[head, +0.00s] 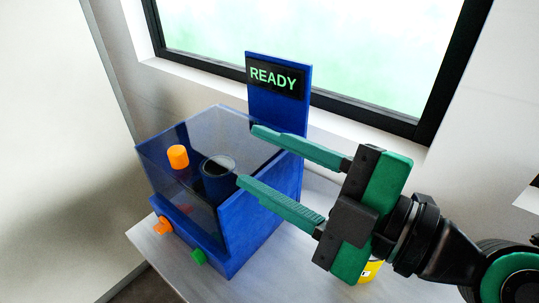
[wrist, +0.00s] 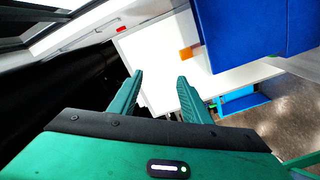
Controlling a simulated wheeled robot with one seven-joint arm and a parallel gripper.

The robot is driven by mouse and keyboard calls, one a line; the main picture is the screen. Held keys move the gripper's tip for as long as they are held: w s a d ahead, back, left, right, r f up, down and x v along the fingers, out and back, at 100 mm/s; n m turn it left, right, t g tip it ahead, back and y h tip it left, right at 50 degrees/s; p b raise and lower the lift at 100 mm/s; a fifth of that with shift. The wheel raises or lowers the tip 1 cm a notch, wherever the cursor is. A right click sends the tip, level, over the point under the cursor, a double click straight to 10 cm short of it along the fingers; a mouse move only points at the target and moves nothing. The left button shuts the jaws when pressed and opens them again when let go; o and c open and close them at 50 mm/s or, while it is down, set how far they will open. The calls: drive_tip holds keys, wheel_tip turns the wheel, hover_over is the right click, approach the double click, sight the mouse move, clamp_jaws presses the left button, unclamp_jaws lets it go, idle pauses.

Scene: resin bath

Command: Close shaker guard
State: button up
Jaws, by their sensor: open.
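The shaker (head: 262,225) is a blue box on a light table, with an upright panel reading "READY" (head: 274,79) at its back. Its clear guard (head: 215,128) shows as see-through sheets around the upper part; I cannot tell whether it is fully shut. An orange cylinder (head: 178,156) and a dark blue cup (head: 218,184) show at the box top. My gripper (head: 246,155) is open and empty, its green fingers reaching from the right over the box's right side. In the wrist view the open fingers (wrist: 159,76) have nothing between them.
An orange knob (head: 162,226) and a green button (head: 198,257) are on the shaker's front. A yellow object (head: 370,271) is partly hidden below my gripper. The light table (head: 165,258) has bare room in front. A window (head: 330,40) is behind.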

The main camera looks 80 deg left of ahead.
drive_tip(key=v, duration=0.7)
idle(0.6)
drive_tip(key=shift+s, duration=0.1)
idle(0.7)
